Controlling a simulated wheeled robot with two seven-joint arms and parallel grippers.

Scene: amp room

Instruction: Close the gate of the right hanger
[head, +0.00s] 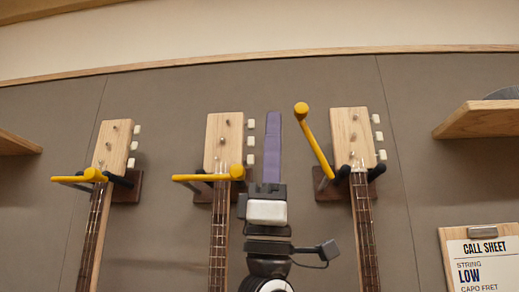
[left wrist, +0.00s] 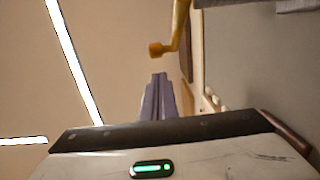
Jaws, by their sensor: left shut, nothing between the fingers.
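The right hanger (head: 327,190) is a brown wall block with dark prongs, holding a pale wooden headstock (head: 350,135). Its yellow gate (head: 317,143) is swung up and stands tilted, with its knob at the upper left, so it is open. The gate also shows at the top of the left wrist view (left wrist: 182,28), above and a little right of my fingers. My left gripper (head: 273,116) has purple fingers, shut and empty, pointing up between the middle and right headstocks, left of the raised gate and apart from it in the picture. My right gripper is out of view.
The middle headstock (head: 224,135) and left headstock (head: 113,145) hang with yellow gates (head: 207,176) (head: 80,176) lying across them. A wooden shelf (head: 480,120) and a call sheet clipboard (head: 480,262) are at the right. The wall above the headstocks is clear.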

